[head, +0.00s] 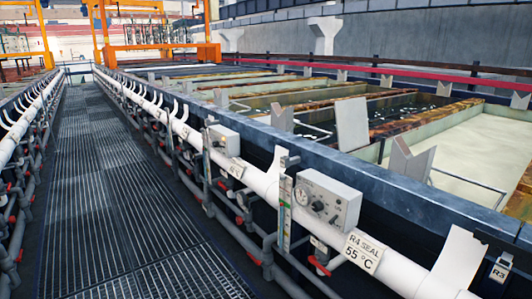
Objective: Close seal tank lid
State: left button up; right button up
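A label reading R4 SEAL 55 °C (363,252) hangs on the white pipe in the right foreground. Behind it, past the blue-grey tank edge (370,188), lies an open tank with pale, cream-coloured liquid (470,152). A flat grey panel (352,124) stands upright at the near edge of the tanks; I cannot tell whether it is a lid. No lid lying over the pale tank is visible. Neither of my grippers is in view.
A dark grated walkway (110,190) runs clear along the left. Rust-edged tanks (300,97) continue behind. Orange gantry frames (160,53) stand far back.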

aim_at(351, 117)
jog(key=u, duration=0.8)
jog(key=i, duration=3.95)
jog(key=z, duration=2.7)
jog(key=k, duration=0.95)
jog(key=u, duration=0.15)
